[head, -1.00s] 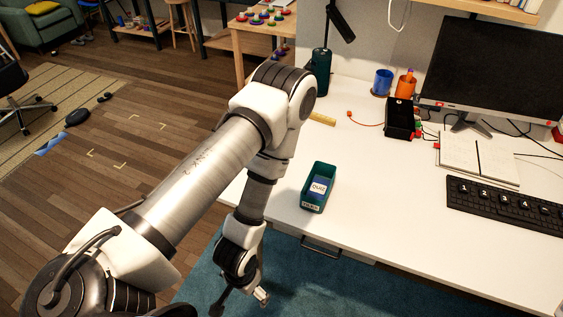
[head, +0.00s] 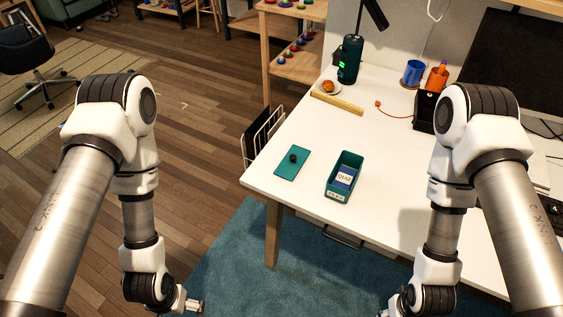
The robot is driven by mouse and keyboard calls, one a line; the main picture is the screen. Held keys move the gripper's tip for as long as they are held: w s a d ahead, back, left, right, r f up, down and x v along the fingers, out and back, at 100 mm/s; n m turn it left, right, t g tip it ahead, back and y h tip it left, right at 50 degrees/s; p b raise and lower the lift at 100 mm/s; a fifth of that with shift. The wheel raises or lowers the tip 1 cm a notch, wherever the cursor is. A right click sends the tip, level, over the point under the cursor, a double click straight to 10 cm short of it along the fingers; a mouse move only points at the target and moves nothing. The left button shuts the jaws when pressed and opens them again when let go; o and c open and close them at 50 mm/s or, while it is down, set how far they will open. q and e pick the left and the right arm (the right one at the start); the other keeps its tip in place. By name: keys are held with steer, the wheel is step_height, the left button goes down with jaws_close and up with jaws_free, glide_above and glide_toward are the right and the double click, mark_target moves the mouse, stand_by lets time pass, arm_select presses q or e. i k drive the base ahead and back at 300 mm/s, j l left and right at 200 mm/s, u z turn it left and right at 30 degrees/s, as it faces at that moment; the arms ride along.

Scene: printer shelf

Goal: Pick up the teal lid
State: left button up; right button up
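The teal lid (head: 284,166) lies flat on the white desk near its left corner, with a small dark knob (head: 293,158) on top. A teal open box (head: 331,187) stands to its right, holding a blue and white item (head: 344,177). My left gripper (head: 192,305) hangs low at the bottom of the view, below and left of the lid, away from the desk. My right gripper (head: 384,313) is at the bottom edge, partly cut off. The fingers of both are too small or hidden to read.
The desk around the lid is clear.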

mark_target(293, 160)
steer(key=i+u, duration=0.15)
steer(key=u, duration=0.65)
steer(key=i, duration=0.55)
